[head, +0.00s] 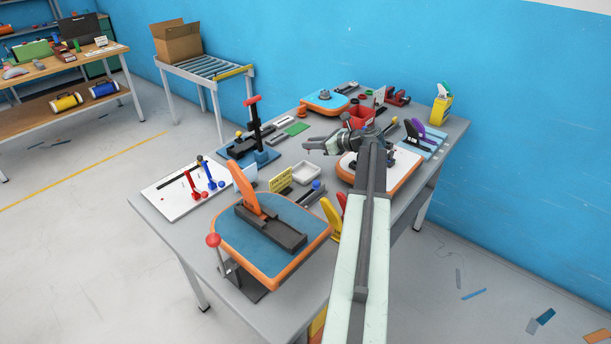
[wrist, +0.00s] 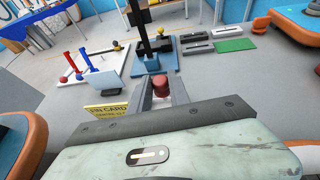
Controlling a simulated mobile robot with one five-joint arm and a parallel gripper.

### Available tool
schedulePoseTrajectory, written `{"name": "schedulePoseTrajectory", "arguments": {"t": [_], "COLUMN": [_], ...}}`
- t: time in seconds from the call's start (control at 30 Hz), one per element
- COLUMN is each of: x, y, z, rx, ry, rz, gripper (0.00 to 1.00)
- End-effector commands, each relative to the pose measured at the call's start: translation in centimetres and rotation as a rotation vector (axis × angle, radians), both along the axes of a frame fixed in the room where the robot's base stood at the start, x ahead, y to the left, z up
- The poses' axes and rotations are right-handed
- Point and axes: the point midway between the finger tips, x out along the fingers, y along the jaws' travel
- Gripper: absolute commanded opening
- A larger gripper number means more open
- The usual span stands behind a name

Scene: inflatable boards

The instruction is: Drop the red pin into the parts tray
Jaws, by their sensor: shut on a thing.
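My gripper (wrist: 161,88) is shut on the red pin (wrist: 160,86), which shows between the two grey fingers in the wrist view. In the head view my gripper (head: 308,147) is over the middle of the table and points left; the pin cannot be made out there. A small, shallow white tray (head: 293,176), which looks like the parts tray, lies on the table just below my gripper in the head picture. The gap in height between them is hard to judge. In the wrist view I cannot make out the tray, and my gripper body covers the lower middle.
A yellow card (head: 280,180) stands left of the tray. A blue stand with a dark post (head: 254,125) rises behind it. A white board with red and blue levers (head: 180,195) lies at left. An orange-edged board (head: 265,270) fills the front. A red bin (head: 362,117) stands farther back.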

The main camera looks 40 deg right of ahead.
Motion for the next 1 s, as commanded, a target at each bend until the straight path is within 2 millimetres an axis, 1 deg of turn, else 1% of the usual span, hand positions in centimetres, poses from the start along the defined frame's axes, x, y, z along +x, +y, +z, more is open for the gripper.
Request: {"name": "schedulePoseTrajectory", "arguments": {"t": [0.03, 0.2, 0.3, 0.4, 0.63, 0.67, 0.7, 0.73, 1.0], "x": [0.0, 0.0, 0.0, 0.0, 0.0, 0.0, 0.0, 0.0, 0.0], "y": [0.0, 0.0, 0.0, 0.0, 0.1, 0.1, 0.1, 0.1, 0.1], "z": [-1.2, -3.8, -4.8, -5.2, -4.9, -4.9, -4.9, -4.9, -5.0], "rx": [0.000, 0.000, 0.000, 0.000, 0.000, -0.001, -0.001, -0.001, 0.000], "ry": [0.000, 0.000, 0.000, 0.000, 0.000, 0.000, 0.000, 0.000, 0.000], "rz": [0.000, 0.000, 0.001, 0.001, 0.001, 0.001, 0.001, 0.001, 0.002], "gripper": [0.00, 0.00, 0.00, 0.00, 0.00, 0.31, 0.42, 0.48, 0.48]}}
